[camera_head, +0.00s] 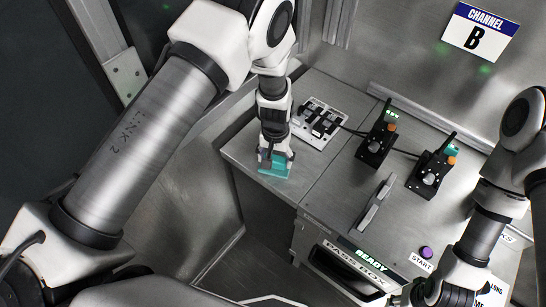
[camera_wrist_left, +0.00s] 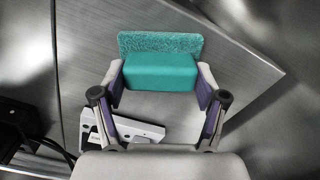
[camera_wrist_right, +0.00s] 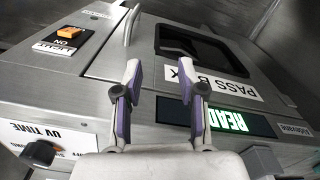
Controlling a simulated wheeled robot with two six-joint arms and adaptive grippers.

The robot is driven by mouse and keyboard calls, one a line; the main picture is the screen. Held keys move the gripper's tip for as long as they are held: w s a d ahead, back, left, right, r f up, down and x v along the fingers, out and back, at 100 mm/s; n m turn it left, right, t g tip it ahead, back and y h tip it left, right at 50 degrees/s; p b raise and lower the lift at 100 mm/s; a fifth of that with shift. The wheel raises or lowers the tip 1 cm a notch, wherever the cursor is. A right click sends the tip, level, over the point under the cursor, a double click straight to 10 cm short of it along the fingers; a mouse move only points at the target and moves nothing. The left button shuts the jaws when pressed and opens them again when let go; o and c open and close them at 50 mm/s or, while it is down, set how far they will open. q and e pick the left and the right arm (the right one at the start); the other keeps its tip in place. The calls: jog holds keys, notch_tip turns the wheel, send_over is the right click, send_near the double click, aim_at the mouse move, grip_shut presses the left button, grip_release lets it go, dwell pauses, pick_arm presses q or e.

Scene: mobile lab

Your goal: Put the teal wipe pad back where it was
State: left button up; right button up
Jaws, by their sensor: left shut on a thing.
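The teal wipe pad (camera_head: 273,166) is at the left end of the metal worktop, with my left gripper (camera_head: 275,158) over it. In the left wrist view the pad (camera_wrist_left: 160,72) has a smooth block and a fuzzy strip beyond it. The fingers of my left gripper (camera_wrist_left: 160,88) are shut on the block's two sides. Whether the pad touches the worktop is hard to tell. My right gripper (camera_wrist_right: 160,85) shows in the right wrist view, its fingers apart and nothing between them, in front of the pass box front.
A white plate with black parts (camera_head: 320,122) lies just right of the pad. Two black devices with orange knobs (camera_head: 376,146) stand further right. A handle (camera_head: 375,203), a purple start button (camera_head: 426,252) and the pass box (camera_head: 348,268) are nearer. The worktop's left edge is close to the pad.

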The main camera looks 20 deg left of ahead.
aim_at(276, 158)
pick_arm(q)
jog(key=shift+f, duration=0.1)
jog(key=o, duration=1.1)
jog(key=shift+d, duration=0.15)
notch_tip(276, 158, up, 12)
jog(key=b, duration=0.3)
jog(key=s+a+f, duration=0.4)
jog(key=s+f, duration=0.2)
jog(key=f, duration=0.2)
jog(key=s+a+f, duration=0.4)
jog(key=s+f, duration=0.2)
jog(key=f, duration=0.1)
jog(key=s+a+f, duration=0.1)
jog(key=s+f, duration=0.1)
jog(key=s, duration=0.5)
jog(key=s+f, duration=0.3)
jog(key=s, duration=0.5)
jog(key=shift+s+a+f, duration=0.15)
jog(key=shift+a+f, duration=0.15)
jog(key=shift+a, duration=0.1)
